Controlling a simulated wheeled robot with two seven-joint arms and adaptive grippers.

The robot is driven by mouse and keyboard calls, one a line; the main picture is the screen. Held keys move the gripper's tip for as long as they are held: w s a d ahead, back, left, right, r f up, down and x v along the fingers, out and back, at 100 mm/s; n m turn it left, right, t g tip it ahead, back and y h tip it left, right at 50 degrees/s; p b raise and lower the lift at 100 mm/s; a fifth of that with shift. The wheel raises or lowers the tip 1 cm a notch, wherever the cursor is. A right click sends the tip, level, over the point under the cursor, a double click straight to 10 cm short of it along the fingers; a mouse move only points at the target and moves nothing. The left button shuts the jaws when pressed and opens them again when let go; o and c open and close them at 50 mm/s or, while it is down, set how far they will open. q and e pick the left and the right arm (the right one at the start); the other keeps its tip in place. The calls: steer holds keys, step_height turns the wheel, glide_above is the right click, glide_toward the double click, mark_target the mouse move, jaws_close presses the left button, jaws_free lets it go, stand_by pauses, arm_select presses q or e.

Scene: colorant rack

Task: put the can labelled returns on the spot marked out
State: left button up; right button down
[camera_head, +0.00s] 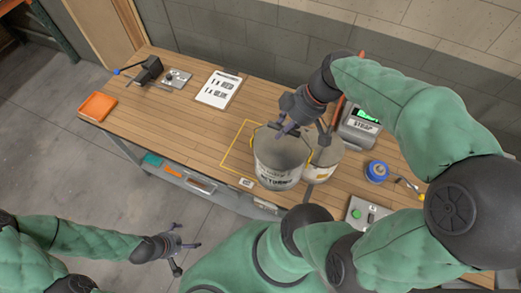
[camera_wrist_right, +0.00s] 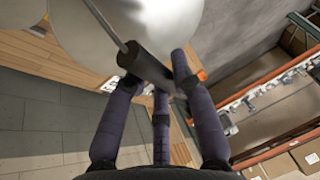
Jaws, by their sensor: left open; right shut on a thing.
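A pale grey can (camera_head: 278,172) with dark lettering that looks like RETURNS hangs or stands at the right part of a yellow outlined spot (camera_head: 236,150) on the workbench. It covers the outline's right part; I cannot tell whether its base touches the bench. My right gripper (camera_head: 284,131) is above the can, shut on its handle. In the right wrist view the fingers close around the dark handle grip (camera_wrist_right: 145,66) on a wire, with the can's pale body (camera_wrist_right: 170,25) beyond. My left gripper (camera_head: 177,247) is open and empty, off the bench's front.
A second pale can (camera_head: 327,154) stands close to the right of the first. A grey device (camera_head: 360,128) with a green screen and a blue roll (camera_head: 377,171) are further right. A printed sheet (camera_head: 218,89) and orange tray (camera_head: 97,107) lie left. The bench's middle left is clear.

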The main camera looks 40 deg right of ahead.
mark_target(282, 139)
steer(key=f+b, duration=0.4)
steer(key=f, duration=0.1)
steer(key=shift+w+d+f+b, duration=0.25)
steer(key=shift+w+d+b, duration=0.05)
steer(key=shift+d+b, duration=0.1)
steer(key=shift+f+b, duration=0.35)
steer(key=shift+b, duration=0.05)
steer(key=w+d+f+p, duration=0.2)
steer(key=w+d+f, duration=0.2)
steer(key=w+f, duration=0.9)
steer(key=shift+w, duration=0.2)
steer(key=shift+f+b, duration=0.2)
steer(key=shift+b, duration=0.1)
steer(key=c, duration=1)
jaws_free()
steer(key=shift+c, duration=0.2)
